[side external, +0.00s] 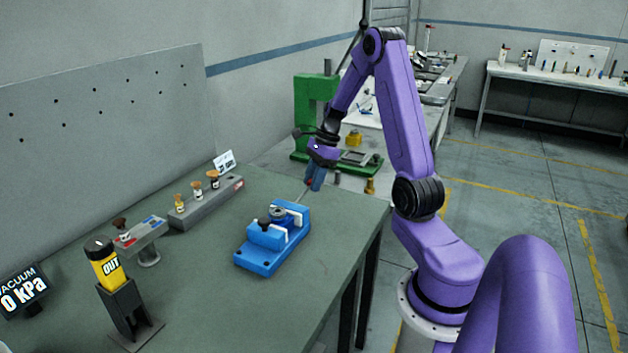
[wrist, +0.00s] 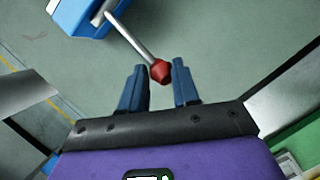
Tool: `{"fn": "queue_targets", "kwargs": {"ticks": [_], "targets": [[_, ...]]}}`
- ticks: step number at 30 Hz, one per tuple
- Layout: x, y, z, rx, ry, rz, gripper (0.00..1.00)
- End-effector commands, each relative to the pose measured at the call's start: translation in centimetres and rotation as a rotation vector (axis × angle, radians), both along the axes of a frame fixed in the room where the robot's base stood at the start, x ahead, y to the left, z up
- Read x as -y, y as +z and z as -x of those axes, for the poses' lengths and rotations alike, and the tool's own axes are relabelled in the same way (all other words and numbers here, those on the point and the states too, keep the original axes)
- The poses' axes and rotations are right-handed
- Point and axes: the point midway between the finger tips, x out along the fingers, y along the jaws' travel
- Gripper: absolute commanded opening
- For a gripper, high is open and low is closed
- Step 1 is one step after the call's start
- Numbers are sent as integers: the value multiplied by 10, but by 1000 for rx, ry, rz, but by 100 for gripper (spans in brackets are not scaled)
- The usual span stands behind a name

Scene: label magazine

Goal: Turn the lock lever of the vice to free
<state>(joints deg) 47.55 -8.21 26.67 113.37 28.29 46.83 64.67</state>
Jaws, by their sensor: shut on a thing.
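The blue vice (side external: 262,261) sits on the green-grey bench near its right edge, with a round dark part between its pale jaws. Part of it shows at the top left of the wrist view (wrist: 72,14). Its lock lever (wrist: 131,38) is a thin metal rod with a red knob (wrist: 160,72) at its end. The rod (side external: 302,195) slants up from the vice in the side view. My gripper (side external: 313,185) is at the lever's outer end. Its blue fingers (wrist: 160,72) are shut on the red knob. The knob is hidden by the fingers in the side view.
A grey rack (side external: 207,208) with several stamps stands behind the vice. A small stand (side external: 148,255), a yellow "OUT" canister (side external: 104,264) in a dark holder and a vacuum display (side external: 22,290) are left. A green press (side external: 312,105) stands beyond.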

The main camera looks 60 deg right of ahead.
Motion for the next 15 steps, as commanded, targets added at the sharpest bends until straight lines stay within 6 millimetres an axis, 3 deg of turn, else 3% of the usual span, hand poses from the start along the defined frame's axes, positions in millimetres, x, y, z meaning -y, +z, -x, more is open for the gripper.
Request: {"fn": "queue_targets", "kwargs": {"ticks": [15], "targets": [[-20, 36, -2, 10, -3, 364, 0]]}}
